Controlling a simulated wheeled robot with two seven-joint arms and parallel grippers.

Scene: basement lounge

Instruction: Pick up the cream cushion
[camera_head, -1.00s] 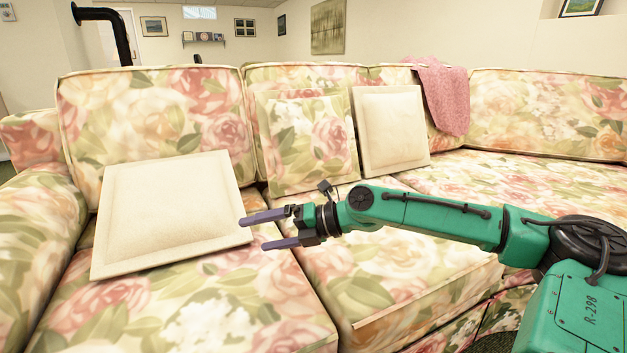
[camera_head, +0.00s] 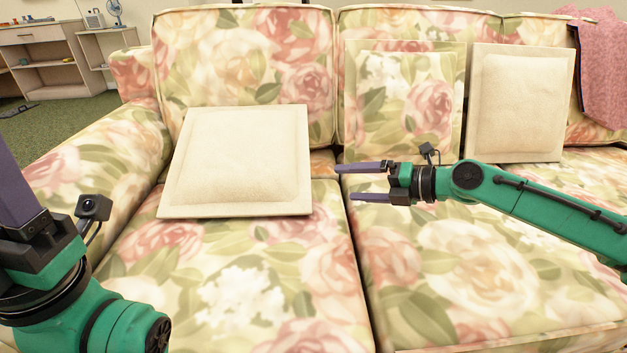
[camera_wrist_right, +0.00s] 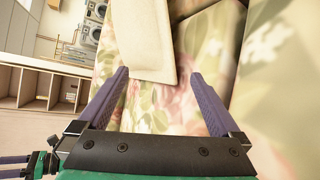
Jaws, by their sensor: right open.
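A cream cushion (camera_head: 240,158) leans back on the left seat of the floral sofa (camera_head: 420,290). A second cream cushion (camera_head: 518,100) leans against the backrest at the right, beside a floral cushion (camera_head: 405,105). My right gripper (camera_head: 362,181) is open and empty, just right of the left cream cushion and apart from it. In the right wrist view the near edge of a cream cushion (camera_wrist_right: 148,38) lies beyond and between the open fingers (camera_wrist_right: 160,88). My left gripper (camera_head: 15,190) is partly in view at the left edge; its fingertips are cut off.
The sofa's left arm (camera_head: 90,170) stands between my left gripper and the left cushion. A pink throw (camera_head: 602,70) hangs over the backrest at the right. A wooden shelf unit (camera_head: 45,60) stands behind at the left. The front seats are clear.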

